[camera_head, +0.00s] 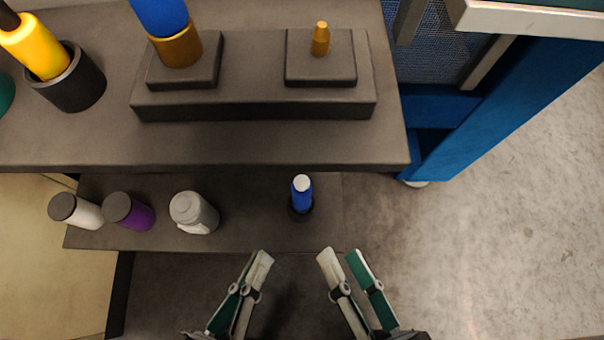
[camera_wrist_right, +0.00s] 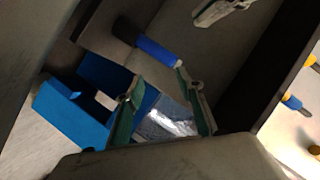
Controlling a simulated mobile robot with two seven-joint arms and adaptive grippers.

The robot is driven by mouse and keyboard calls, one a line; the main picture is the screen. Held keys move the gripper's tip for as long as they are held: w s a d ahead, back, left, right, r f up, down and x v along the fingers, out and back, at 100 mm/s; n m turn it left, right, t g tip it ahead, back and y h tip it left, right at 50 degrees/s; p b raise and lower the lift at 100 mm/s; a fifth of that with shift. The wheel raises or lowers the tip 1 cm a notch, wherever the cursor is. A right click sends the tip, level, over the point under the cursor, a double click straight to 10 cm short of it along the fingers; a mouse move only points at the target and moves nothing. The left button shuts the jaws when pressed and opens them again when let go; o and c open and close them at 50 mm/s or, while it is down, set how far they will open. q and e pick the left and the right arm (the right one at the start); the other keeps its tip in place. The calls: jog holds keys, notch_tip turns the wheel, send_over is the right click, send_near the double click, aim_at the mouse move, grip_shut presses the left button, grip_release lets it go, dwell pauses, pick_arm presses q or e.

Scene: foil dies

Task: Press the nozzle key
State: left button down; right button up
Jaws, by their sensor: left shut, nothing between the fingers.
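A small brass nozzle-shaped piece (camera_head: 320,40) stands on the right-hand square block (camera_head: 300,72) of a dark plate (camera_head: 250,108) on the bench. The left-hand block (camera_head: 160,82) bears a larger brass piece (camera_head: 179,50) with a blue top, cut off by the frame edge. My left gripper (camera_head: 264,256) is shut and empty at the lower middle, in front of the lower shelf. It also shows at the top of the right wrist view (camera_wrist_right: 222,10). My right gripper (camera_head: 341,256) is open beside it, with nothing seen between its fingers. Both are well apart from the blocks.
A blue cylinder with a pale cap (camera_head: 302,192) stands on the lower shelf. White (camera_head: 88,214), purple (camera_head: 138,216) and grey (camera_head: 200,218) containers stand left of it. A yellow item (camera_head: 38,50) sits in a black cup (camera_head: 75,90). A blue frame (camera_head: 500,105) stands right of the bench.

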grip_shut()
dwell(1.1)
